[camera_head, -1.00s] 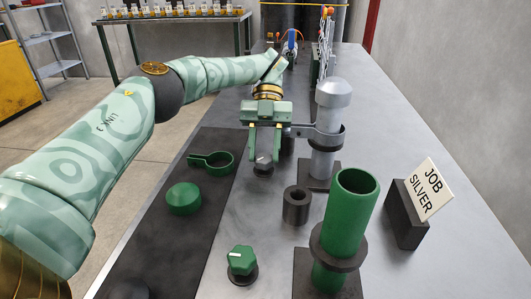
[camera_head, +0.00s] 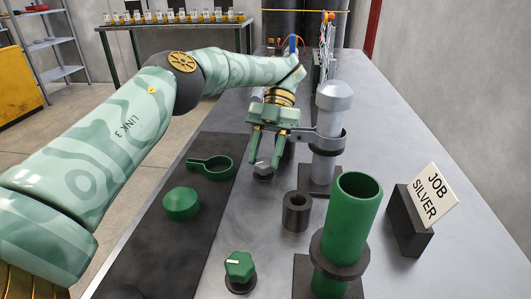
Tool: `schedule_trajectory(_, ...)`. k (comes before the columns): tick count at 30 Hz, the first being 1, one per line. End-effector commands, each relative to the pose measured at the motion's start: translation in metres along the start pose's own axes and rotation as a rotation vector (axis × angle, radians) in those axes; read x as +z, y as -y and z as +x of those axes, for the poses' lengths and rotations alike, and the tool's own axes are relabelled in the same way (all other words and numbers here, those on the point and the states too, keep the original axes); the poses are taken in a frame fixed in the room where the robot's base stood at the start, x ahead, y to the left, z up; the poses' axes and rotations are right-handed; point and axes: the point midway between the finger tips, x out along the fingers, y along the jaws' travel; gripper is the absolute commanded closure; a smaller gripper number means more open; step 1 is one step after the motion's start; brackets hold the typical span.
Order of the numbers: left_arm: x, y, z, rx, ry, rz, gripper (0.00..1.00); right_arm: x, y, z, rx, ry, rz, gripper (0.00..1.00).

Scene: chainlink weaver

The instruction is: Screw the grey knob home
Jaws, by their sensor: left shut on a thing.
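The grey knob (camera_head: 263,168) sits on a dark round base on the bench, left of the grey cylinder. My left gripper (camera_head: 265,161) comes down on it from above, with its two green fingers shut on the knob's sides. The gripper is turned at a slant, and part of the knob is hidden between the fingers. My right gripper is not in view.
A grey capped cylinder (camera_head: 325,160) in a clamp stands close right of the gripper. A green tube (camera_head: 352,215), a black ring (camera_head: 296,212), a green knob (camera_head: 239,265) and a "JOB SILVER" sign (camera_head: 435,195) are nearer. A green cap (camera_head: 181,203) and clamp (camera_head: 213,167) lie on the dark mat (camera_head: 165,250).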

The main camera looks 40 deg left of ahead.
Motion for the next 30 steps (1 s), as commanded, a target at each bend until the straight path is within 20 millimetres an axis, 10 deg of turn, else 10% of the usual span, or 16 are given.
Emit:
schedule_trajectory(3, 0.001, 0.000, 0.001, 0.001, -0.003, 0.000, 0.43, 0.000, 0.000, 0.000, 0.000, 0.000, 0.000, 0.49)
schedule_trajectory(30, -0.002, -0.004, 0.000, -0.179, -0.003, -0.171, 0.43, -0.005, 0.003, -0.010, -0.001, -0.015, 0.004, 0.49)
